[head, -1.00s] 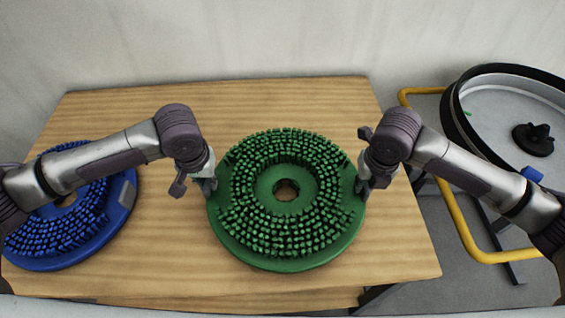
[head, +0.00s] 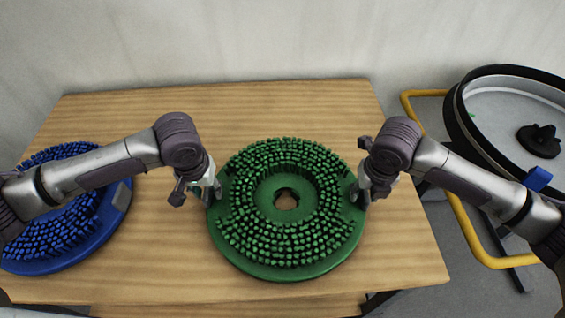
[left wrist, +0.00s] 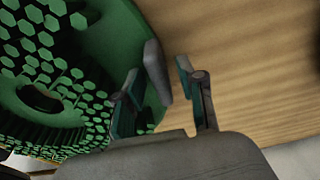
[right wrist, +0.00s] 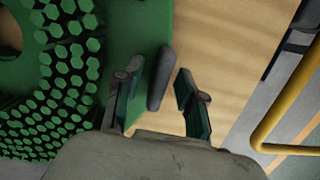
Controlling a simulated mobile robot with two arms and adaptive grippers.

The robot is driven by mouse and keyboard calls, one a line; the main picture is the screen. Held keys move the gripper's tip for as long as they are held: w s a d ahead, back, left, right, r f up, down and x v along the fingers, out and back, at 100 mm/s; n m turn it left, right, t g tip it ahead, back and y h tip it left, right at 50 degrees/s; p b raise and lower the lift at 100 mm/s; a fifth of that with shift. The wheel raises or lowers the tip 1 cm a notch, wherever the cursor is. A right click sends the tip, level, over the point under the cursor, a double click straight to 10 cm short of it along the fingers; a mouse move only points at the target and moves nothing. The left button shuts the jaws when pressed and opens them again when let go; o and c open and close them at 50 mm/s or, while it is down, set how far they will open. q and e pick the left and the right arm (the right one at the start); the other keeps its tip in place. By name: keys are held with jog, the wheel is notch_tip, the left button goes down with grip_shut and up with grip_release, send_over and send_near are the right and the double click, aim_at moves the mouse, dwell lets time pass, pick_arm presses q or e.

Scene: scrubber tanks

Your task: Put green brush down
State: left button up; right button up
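The green brush (head: 285,255) is a round disc with green bristles facing up and a hole in its middle. It appears to lie flat on the wooden table. My left gripper (head: 212,192) is at its left rim. In the left wrist view its fingers (left wrist: 160,95) stand apart on either side of a grey tab (left wrist: 157,70) on the rim, with a gap visible. My right gripper (head: 362,193) is at the right rim. In the right wrist view its fingers (right wrist: 155,100) are spread around another grey tab (right wrist: 160,78), with gaps visible.
The wooden table (head: 290,105) has bare room behind the green brush. A blue brush (head: 60,255) lies at the left, partly under my left arm. A round black-rimmed tank (head: 490,95) and a yellow rail (head: 470,235) stand to the right, off the table.

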jog(key=shift+r, duration=0.15)
pick_arm(q)
notch_tip(320, 180, up, 12)
jog(key=s, duration=0.1)
jog(key=shift+s+f, duration=0.25)
jog(key=shift+s, duration=0.1)
pick_arm(e)
notch_tip(320, 180, up, 12)
jog(key=s, duration=0.1)
jog(key=shift+s+f, duration=0.2)
jog(key=shift+s, duration=0.2)
pick_arm(q)
jog(key=shift+s, duration=0.1)
pick_arm(e)
jog(key=shift+s+f, duration=0.1)
